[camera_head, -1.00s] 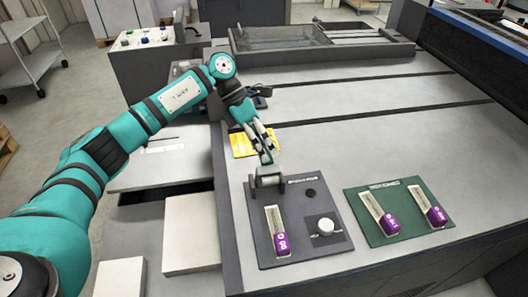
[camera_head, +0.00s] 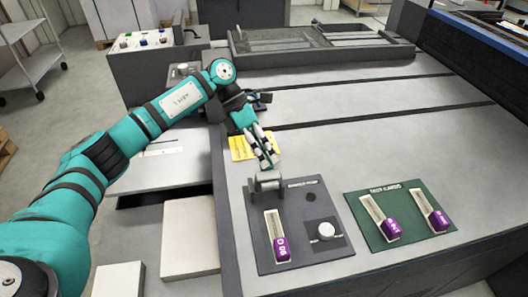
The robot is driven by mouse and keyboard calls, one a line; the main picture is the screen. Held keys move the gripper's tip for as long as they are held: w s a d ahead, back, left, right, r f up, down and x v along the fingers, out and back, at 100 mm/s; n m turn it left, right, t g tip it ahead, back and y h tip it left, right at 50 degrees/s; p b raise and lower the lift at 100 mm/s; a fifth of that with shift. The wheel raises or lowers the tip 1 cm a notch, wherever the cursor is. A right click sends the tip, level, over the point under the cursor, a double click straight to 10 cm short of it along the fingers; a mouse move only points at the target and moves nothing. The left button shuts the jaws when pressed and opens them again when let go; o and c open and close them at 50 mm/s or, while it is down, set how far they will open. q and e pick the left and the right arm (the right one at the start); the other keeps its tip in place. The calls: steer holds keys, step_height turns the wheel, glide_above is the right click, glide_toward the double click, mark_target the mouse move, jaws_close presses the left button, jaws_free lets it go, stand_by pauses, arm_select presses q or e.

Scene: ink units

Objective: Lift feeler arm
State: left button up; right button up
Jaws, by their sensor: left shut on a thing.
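The feeler arm (camera_head: 267,184) is a small grey metal part with a rounded body at the top left of a dark grey panel (camera_head: 325,262) on the machine's bed. My left gripper (camera_head: 267,166) reaches down to it from above, with its fingers shut at the upper end of the part. The fingertips hide the exact contact. The feeler arm still sits at the panel. My right gripper is out of view.
The dark panel also carries a purple-ended gauge card (camera_head: 279,242) and a white knob (camera_head: 326,231). A green board (camera_head: 402,220) to the right holds two similar cards. A yellow label (camera_head: 241,147) lies behind the gripper. The grey bed (camera_head: 400,145) to the right is clear.

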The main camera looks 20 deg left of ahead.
arm_select(q)
steer(key=shift+s+a+f, duration=0.1)
steer(key=shift+s+f, duration=0.1)
steer(key=shift+f, duration=0.35)
steer(key=v, duration=1.2)
steer(key=shift+r, duration=0.5)
steer(key=shift+w, duration=0.15)
